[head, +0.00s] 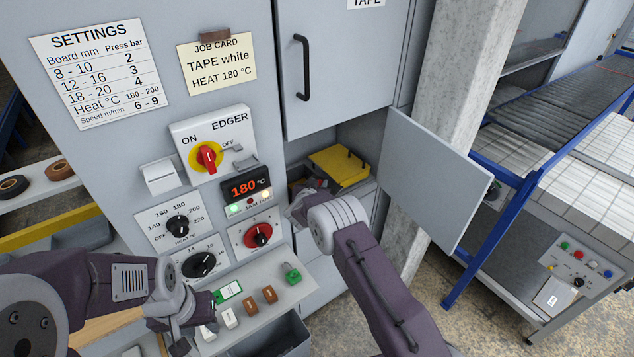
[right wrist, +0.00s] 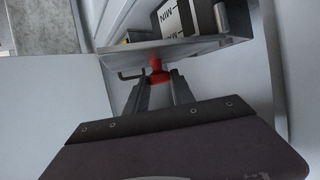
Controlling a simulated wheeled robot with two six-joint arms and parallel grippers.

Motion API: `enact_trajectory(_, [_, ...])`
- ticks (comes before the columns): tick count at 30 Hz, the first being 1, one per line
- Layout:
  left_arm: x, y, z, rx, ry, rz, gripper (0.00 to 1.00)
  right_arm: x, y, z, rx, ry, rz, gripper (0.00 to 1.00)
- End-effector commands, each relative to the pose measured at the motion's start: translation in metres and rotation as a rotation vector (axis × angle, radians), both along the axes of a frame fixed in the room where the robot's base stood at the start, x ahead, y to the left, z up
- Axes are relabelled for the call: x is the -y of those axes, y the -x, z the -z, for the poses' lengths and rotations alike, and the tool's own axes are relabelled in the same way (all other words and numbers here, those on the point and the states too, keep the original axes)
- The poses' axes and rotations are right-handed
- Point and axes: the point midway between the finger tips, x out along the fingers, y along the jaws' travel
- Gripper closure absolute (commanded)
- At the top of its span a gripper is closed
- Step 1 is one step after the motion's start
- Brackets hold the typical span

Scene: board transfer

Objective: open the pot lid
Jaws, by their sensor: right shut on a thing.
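In the head view, a yellow lid-like panel (head: 340,166) with a dark handle sits tilted in the open compartment of the grey cabinet. I cannot tell for sure whether it is the pot lid. My right gripper (head: 300,207) reaches into this compartment, largely hidden by my wrist. In the right wrist view, my right gripper (right wrist: 158,88) is shut on a small red knob (right wrist: 158,70) at the edge of a grey plate (right wrist: 185,50). A dark box with a white MIN label (right wrist: 178,17) stands behind the plate. My left gripper (head: 185,325) is low by the control shelf, its jaws unclear.
An open grey door (head: 438,180) stands out right of the compartment, beside a concrete pillar (head: 460,80). The control shelf (head: 255,312) holds small tags and blocks. The edger panel (head: 213,143) is above it. A blue-framed conveyor (head: 530,185) stands at right.

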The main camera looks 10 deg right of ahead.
Motion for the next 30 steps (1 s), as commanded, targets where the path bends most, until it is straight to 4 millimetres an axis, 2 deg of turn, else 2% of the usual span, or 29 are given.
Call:
enact_trajectory(14, [0.000,0.000,-0.002,0.000,0.000,0.000,0.64,-0.001,-0.001,-0.003,0.006,0.000,0.007,1.00])
enact_trajectory(15, [0.000,0.000,-0.002,0.000,0.000,0.000,0.64,-0.001,-0.001,-0.003,0.006,0.000,0.007,0.62])
enact_trajectory(16, [0.000,0.000,-0.002,0.000,0.000,0.000,0.64,-0.001,-0.001,-0.003,0.006,0.000,0.007,0.53])
enact_trajectory(17, [0.000,0.000,-0.002,0.000,0.000,0.000,0.64,-0.001,-0.001,-0.003,0.006,0.000,0.007,0.49])
enact_trajectory(26, [0.000,0.000,-0.001,0.000,0.000,0.000,0.64,-0.001,0.000,-0.001,0.002,0.001,0.008,0.49])
enact_trajectory(30, [0.000,0.000,0.002,0.000,0.000,0.000,0.64,-0.006,0.009,-0.005,0.001,0.001,0.006,0.49])
